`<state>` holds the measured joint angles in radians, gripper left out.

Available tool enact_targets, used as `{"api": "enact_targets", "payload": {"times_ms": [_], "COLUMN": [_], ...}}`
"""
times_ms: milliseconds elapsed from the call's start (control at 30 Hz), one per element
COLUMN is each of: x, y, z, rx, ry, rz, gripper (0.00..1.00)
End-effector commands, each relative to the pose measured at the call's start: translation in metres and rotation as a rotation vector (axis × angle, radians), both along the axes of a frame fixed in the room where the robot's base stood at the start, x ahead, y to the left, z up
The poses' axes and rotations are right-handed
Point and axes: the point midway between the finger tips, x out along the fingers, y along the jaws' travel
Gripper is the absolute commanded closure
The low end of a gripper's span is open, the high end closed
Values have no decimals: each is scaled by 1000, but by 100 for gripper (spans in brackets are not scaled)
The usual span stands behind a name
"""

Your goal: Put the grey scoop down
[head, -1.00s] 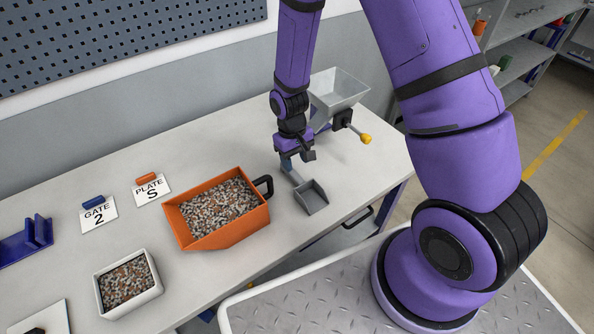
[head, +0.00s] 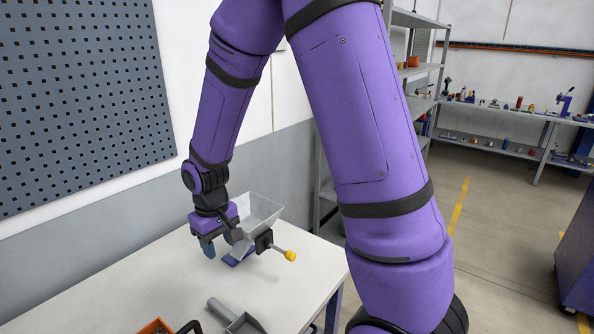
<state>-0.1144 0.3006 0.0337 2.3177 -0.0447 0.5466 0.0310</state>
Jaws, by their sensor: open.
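The grey scoop (head: 243,323) lies on the table near the bottom edge of the head view, its handle pointing up and left. Its lower part is cut off by the picture's edge. My gripper (head: 209,249) is open and empty, pointing down above the table, farther back than the scoop and apart from it. It is just left of the grey hopper.
The grey hopper (head: 257,214) with a yellow-knobbed handle (head: 290,256) stands on the table (head: 120,276) beside my gripper. An orange bin (head: 156,327) shows at the bottom edge. A pegboard (head: 80,100) hangs on the wall. The table's left part is clear.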

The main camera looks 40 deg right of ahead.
Motion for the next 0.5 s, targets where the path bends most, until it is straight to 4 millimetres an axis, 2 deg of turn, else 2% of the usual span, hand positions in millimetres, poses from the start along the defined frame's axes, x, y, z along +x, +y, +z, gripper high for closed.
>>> {"api": "enact_targets", "payload": {"times_ms": [33, 200, 500], "x": [-4, -23, -75], "y": [-3, -15, -33], "z": [20, 77, 159], "rx": [2, 8, 22], "ry": [-30, -103, -234], "rz": [-8, -31, -76], "gripper": [50, 50, 50]}}
